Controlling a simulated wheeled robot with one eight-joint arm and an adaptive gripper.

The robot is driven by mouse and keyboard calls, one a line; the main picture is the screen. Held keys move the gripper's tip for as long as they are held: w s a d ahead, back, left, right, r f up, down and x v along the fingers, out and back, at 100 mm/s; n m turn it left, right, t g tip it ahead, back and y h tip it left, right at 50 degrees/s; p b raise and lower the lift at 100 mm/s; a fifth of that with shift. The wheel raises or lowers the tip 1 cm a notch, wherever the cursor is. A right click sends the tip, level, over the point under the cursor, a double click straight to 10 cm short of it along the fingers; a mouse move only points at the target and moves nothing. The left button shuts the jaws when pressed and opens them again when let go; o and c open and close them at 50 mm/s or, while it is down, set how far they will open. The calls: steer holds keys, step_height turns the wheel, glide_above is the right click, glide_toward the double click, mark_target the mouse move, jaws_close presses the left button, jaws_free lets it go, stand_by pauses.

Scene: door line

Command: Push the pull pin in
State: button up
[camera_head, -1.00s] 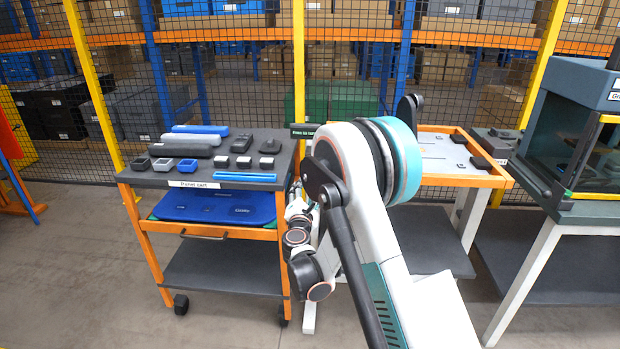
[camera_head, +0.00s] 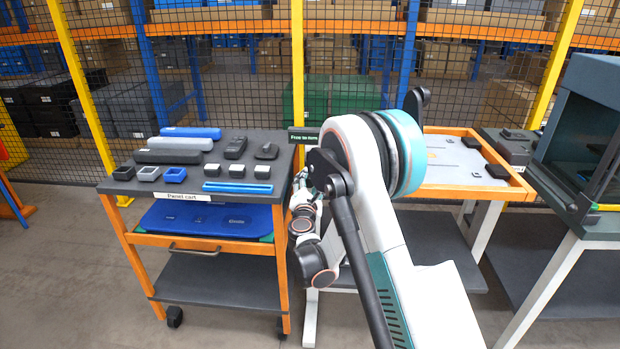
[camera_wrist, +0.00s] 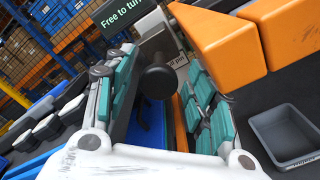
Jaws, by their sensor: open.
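A black round knob (camera_wrist: 158,80), which looks like the pull pin's head, shows in the wrist view between the fingers of my gripper (camera_wrist: 158,68). The gripper is open, with one finger on each side of the knob; I cannot tell whether either touches it. A partly hidden white label (camera_wrist: 176,60) ending in "pin" is just beyond the knob. A dark green "Free to turn" sign (camera_wrist: 122,12) is above it and also shows in the head view (camera_head: 304,136). In the head view my arm hides the knob, and I cannot make out the fingers.
The panel cart (camera_head: 184,197) at left carries several grey and blue parts. A blue panel (camera_head: 205,220) lies on its middle shelf. An orange-framed table (camera_head: 465,190) and a dark glass cabinet (camera_head: 585,130) are at right. Orange blocks (camera_wrist: 220,40) and a grey bin (camera_wrist: 285,135) lie close to the gripper.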

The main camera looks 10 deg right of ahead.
mark_target(310, 175)
steer(key=shift+w+d, duration=0.1)
steer(key=shift+w, duration=0.05)
jaws_close()
steer(key=shift+x, duration=1.65)
steer(key=shift+r, duration=0.1)
jaws_free()
steer(key=shift+w, duration=0.1)
